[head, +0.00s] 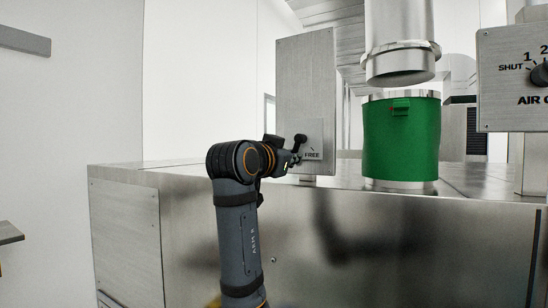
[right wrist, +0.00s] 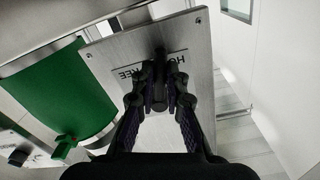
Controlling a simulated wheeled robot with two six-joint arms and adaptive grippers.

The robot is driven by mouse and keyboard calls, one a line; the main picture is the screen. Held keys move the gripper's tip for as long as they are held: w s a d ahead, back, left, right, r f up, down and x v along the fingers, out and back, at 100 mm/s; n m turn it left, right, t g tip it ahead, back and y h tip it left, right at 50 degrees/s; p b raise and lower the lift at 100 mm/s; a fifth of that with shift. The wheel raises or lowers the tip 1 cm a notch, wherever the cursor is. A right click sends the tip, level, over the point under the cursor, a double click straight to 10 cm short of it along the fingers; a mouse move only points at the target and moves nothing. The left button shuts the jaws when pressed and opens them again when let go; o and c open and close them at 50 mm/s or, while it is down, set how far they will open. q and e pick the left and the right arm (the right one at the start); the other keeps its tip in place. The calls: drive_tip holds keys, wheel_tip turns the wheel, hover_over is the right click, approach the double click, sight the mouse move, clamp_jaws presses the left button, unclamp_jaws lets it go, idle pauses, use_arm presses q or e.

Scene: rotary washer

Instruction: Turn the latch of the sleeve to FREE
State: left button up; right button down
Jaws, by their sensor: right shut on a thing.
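The latch (head: 300,139) is a small black lever on a pale plate of the upright grey metal panel (head: 305,85). The word FREE is printed on the plate to the lower right of the lever. My right gripper (head: 292,159) is at the plate. In the right wrist view, my right gripper (right wrist: 158,102) is shut on the dark lever (right wrist: 159,62), with the plate's lettering upside down and partly hidden. The lever's exact angle is hard to tell. The green sleeve (head: 400,142) is around a vertical pipe right of the panel. My left gripper is not in view.
A metal pipe with a collar (head: 400,60) hangs above the sleeve. An air control box (head: 510,95) with a black knob is at the right. The steel cabinet (head: 125,225) fills the lower area. In the right wrist view, the sleeve (right wrist: 60,95) is at the left.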

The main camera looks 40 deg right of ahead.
drive_tip(key=shift+s+d+f+n, duration=0.1)
drive_tip(key=shift+s+f+n, duration=0.1)
drive_tip(key=shift+n, duration=0.3)
drive_tip(key=n, duration=0.1)
drive_tip(key=s+n+b, duration=0.1)
drive_tip(key=shift+d+n, duration=0.2)
drive_tip(key=shift+n, duration=0.2)
drive_tip(key=shift+s+n, duration=0.15)
drive_tip(key=shift+n, duration=0.25)
drive_tip(key=n, duration=0.2)
drive_tip(key=s+n, duration=0.1)
drive_tip(key=shift+s+d+r+n, duration=0.1)
drive_tip(key=shift+d+r+n, duration=0.15)
drive_tip(key=shift+d+n, duration=0.05)
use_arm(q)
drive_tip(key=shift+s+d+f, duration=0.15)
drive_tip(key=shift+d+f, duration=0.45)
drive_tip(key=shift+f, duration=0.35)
use_arm(e)
drive_tip(key=shift+s+d+r+n, duration=0.1)
drive_tip(key=shift+s+r+n, duration=0.15)
drive_tip(key=shift+n, duration=0.6)
drive_tip(key=shift+s+d+r+n, duration=0.1)
drive_tip(key=shift+s+n, duration=0.15)
drive_tip(key=shift+n, duration=0.6)
